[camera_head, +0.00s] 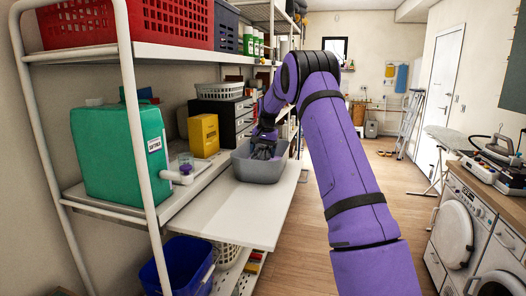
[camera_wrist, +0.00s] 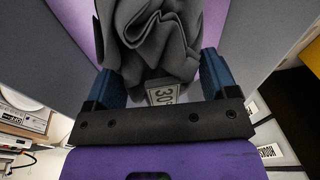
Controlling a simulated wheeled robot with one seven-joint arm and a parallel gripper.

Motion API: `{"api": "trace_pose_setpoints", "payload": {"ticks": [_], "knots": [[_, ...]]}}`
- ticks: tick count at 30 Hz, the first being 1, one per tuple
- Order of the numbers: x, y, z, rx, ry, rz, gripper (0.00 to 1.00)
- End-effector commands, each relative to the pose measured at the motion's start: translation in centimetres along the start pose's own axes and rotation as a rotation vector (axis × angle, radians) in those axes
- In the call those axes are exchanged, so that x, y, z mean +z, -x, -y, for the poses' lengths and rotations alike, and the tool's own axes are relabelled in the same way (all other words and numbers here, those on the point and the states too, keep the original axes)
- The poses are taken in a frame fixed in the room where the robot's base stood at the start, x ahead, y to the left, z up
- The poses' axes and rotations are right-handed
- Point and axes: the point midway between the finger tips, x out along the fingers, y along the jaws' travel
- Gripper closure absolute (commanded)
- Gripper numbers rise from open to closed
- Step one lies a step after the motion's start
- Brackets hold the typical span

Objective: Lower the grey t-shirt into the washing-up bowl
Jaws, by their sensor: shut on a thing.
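The washing-up bowl (camera_head: 258,170) is grey and stands on the white pull-out board in the head view. My gripper (camera_head: 264,146) is down at the bowl's opening. In the wrist view my gripper (camera_wrist: 160,85) is shut on the grey t-shirt (camera_wrist: 150,40), a bunched dark grey cloth with a small tag marked "30". In the head view the cloth shows only as a dark patch under my gripper. I cannot tell whether it touches the bowl's floor.
A green jerrycan (camera_head: 115,150) with a tap and a yellow box (camera_head: 203,135) stand on the shelf left of the bowl. A white basket (camera_head: 219,90) sits on dark drawers behind. A blue crate (camera_head: 178,265) is below. The floor (camera_head: 310,255) right of the board is clear.

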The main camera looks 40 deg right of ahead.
Motion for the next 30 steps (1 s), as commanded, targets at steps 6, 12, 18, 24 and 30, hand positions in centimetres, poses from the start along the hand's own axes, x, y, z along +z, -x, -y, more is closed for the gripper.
{"api": "trace_pose_setpoints", "payload": {"ticks": [6,12,18,24,30], "knots": [[-0.01,0.03,0.00,0.000,0.000,0.000,0.46],[0.00,-0.09,-0.02,0.000,0.000,0.000,0.46],[0.03,-0.35,-0.05,0.000,0.000,0.000,0.46],[0.05,-0.59,-0.08,0.000,0.000,0.000,0.46],[0.07,-0.84,-0.11,0.000,0.000,0.000,0.46]]}}
